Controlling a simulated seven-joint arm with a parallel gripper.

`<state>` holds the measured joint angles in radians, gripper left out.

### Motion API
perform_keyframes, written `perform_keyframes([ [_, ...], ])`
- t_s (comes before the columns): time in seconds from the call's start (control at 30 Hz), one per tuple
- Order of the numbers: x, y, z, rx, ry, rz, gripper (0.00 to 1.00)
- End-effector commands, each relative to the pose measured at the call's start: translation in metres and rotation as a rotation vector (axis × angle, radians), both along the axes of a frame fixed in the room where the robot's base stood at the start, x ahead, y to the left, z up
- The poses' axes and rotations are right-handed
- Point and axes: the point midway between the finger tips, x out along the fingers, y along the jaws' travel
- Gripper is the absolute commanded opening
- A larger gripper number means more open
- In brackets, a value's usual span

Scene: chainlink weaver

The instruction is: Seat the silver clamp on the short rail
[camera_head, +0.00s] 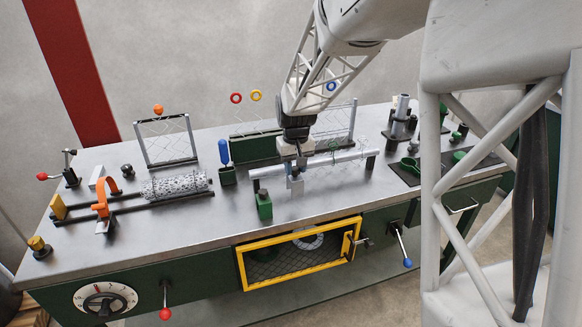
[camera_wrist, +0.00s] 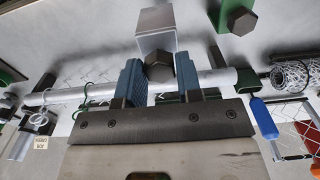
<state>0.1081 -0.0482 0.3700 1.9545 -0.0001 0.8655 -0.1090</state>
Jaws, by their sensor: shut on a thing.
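My gripper (camera_head: 295,163) points down over a silver bar (camera_head: 335,163) on dark end posts, which may be the short rail. The bar also runs across the wrist view (camera_wrist: 215,79), beyond my fingers. My gripper is shut on the silver clamp (camera_head: 295,183), a pale block with a dark hex knob. In the wrist view the clamp (camera_wrist: 157,28) extends past the bar, and its knob sits between my blue finger pads (camera_wrist: 160,70). The clamp's contact with the bar is hidden, so I cannot tell whether it is around the bar or just beside it.
A green block (camera_head: 264,206) with a dark knob stands just in front of the bar's left end. A blue-handled tool (camera_head: 223,152) stands left of it. Pale wire coils (camera_head: 335,148) surround the bar's right part. A mesh roll (camera_head: 175,186) lies on the left.

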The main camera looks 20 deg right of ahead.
Motion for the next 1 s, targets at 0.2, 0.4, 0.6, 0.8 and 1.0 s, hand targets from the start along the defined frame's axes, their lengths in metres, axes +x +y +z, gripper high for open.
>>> perform_keyframes([
  [0.2,0.002,0.001,0.001,0.000,-0.001,0.000,0.14],
  [0.4,0.020,0.007,0.013,0.000,-0.001,0.001,0.14],
  [0.6,0.055,0.023,0.038,0.001,-0.003,0.002,0.14],
  [0.8,0.090,0.041,0.065,0.002,-0.002,0.002,0.14],
  [1.0,0.108,0.051,0.080,0.003,-0.001,0.000,0.14],
])
